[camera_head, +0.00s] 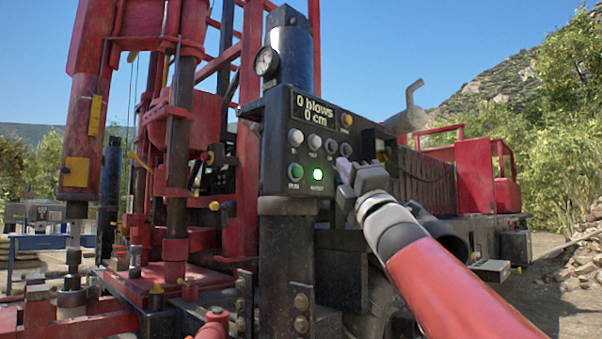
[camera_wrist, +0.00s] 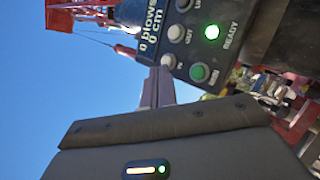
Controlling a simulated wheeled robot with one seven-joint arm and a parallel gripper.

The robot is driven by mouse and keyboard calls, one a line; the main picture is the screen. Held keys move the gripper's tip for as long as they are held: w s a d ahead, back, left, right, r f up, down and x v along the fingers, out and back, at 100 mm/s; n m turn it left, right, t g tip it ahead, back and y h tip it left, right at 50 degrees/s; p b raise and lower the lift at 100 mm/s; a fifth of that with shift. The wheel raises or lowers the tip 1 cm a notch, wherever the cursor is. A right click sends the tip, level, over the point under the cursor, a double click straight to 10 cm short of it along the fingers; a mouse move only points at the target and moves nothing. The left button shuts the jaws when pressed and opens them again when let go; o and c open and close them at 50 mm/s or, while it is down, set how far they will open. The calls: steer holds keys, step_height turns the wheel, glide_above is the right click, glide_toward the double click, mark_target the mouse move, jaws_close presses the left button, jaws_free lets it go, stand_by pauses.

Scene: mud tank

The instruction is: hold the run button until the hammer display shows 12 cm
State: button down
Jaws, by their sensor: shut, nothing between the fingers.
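The control panel (camera_head: 268,160) stands in the middle of the head view. Its hammer display (camera_head: 316,110) reads 0 blows and 0 cm, and the same reading shows sideways in the wrist view (camera_wrist: 151,28). The green run button (camera_head: 295,171) is at the panel's lower left and is also visible in the wrist view (camera_wrist: 200,72). My gripper (camera_head: 344,166) is shut and empty, its tips right of the ready lamp in the head view. In the wrist view its fingers (camera_wrist: 160,78) overlap the edge near a white button, left of the run button. Contact cannot be told.
A lit green ready lamp (camera_head: 318,174) is right of the run button. A pressure gauge (camera_head: 266,62) sits above the panel. Red rig frames rise at left.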

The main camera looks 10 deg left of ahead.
mark_target(300, 167)
steer(key=w+a+p, duration=0.2)
steer(key=w+a, duration=0.3)
steer(key=a, duration=0.2)
steer(key=shift+w, duration=0.2)
steer(key=shift+w, duration=0.1)
stand_by(2.1)
steer(key=shift+w+a, duration=0.15)
steer(key=shift+a, duration=0.1)
steer(key=shift+w+a+p, duration=0.35)
steer(key=shift+a+p, duration=0.05)
steer(key=shift+a, duration=0.05)
stand_by(4.2)
